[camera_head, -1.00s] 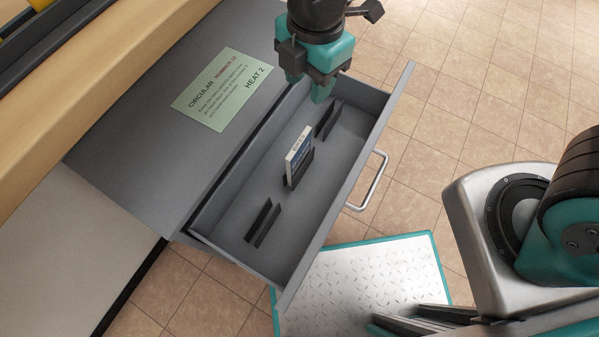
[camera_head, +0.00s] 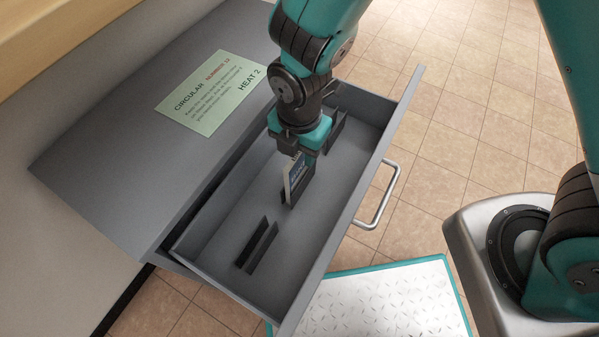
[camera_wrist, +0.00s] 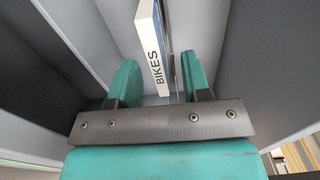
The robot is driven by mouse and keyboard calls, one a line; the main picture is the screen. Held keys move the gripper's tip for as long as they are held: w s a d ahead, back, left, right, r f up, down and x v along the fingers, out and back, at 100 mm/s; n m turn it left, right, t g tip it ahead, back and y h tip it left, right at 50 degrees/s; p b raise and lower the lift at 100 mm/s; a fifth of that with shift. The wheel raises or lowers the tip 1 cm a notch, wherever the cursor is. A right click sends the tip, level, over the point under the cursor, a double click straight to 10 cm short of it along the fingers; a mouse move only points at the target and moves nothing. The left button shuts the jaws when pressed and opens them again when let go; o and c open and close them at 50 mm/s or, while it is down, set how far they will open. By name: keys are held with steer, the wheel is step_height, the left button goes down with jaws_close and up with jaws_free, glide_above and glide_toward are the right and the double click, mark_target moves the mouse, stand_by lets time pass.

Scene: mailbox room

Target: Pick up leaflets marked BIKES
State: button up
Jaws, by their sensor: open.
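The leaflets marked BIKES (camera_wrist: 152,47) stand upright as a thin stack with a white edge in the wrist view. In the head view the stack (camera_head: 293,178) stands in the middle dark holder of the open grey drawer (camera_head: 224,229), its upper part partly hidden by my gripper. My gripper (camera_head: 300,152) is open and points down into the drawer right at the stack. In the wrist view the stack lies between the two teal fingers (camera_wrist: 159,82), with a gap on the left side. I cannot tell whether the right finger touches it.
An empty dark holder (camera_head: 257,246) stands in the near part of the drawer, and another (camera_head: 336,130) at the far end. A green notice (camera_head: 212,92) lies on the grey cabinet top. The drawer handle (camera_head: 380,200) sticks out on the right.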

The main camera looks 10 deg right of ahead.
mark_target(299, 163)
step_height(299, 163, down, 5)
steer(key=b, duration=0.2)
steer(key=shift+w+a+f+b, duration=0.1)
steer(key=shift+w+b, duration=0.05)
steer(key=shift+b, duration=0.2)
jaws_close()
